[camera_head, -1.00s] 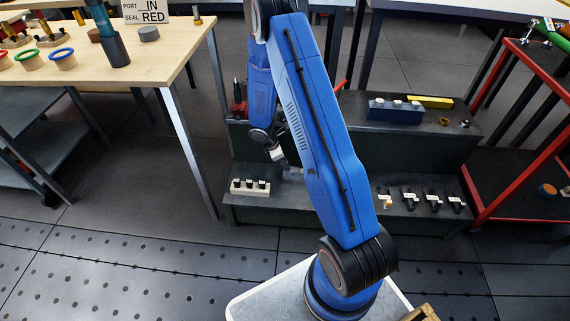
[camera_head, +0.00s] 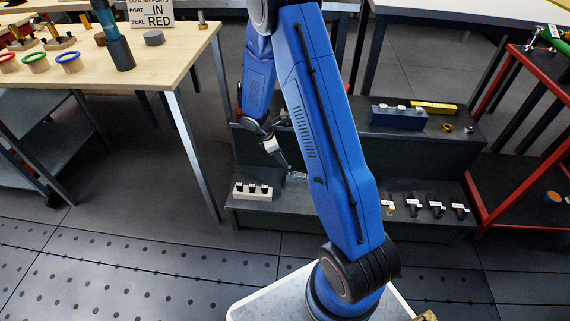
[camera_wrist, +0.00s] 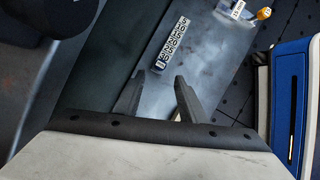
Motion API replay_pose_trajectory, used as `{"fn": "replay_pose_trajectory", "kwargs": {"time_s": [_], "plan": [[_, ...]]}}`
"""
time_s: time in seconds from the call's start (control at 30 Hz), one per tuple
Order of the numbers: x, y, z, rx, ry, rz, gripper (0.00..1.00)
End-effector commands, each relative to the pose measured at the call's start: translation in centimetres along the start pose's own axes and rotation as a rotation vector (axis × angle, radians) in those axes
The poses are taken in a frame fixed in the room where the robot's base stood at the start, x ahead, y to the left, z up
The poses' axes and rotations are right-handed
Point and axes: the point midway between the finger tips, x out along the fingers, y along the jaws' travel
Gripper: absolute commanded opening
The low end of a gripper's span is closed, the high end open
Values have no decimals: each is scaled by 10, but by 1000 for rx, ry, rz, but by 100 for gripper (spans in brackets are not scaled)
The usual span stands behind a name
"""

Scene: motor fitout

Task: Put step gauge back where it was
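My gripper (camera_head: 288,167) is low over the bottom step of the dark stepped rack. In the wrist view its two dark fingers (camera_wrist: 158,97) stand apart, with nothing visible held between them. A small pale thing (camera_head: 298,176) lies by the fingertips in the head view, partly hidden by my arm. A cream block with black tops (camera_head: 253,190) sits left of the gripper on the same step.
Several tagged small black parts (camera_head: 437,208) stand at the right of the bottom step. The upper step holds a blue block with white tops (camera_head: 398,116) and a yellow bar (camera_head: 434,107). A red-framed cart (camera_head: 476,187) is at right, a wooden table (camera_head: 185,62) at left.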

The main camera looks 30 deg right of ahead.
Motion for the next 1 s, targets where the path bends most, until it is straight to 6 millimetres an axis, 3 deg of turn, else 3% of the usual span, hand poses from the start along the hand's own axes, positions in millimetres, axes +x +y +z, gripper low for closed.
{"fn": "replay_pose_trajectory", "kwargs": {"time_s": [0.1, 0.47, 0.67, 1.0], "plan": [[-18, 0, 0, 0, 0, 1, 38], [-54, -3, 7, 43, 8, 12, 38], [-110, -20, 30, 192, 39, 43, 38], [-200, -70, 68, 468, 119, 84, 38]]}}
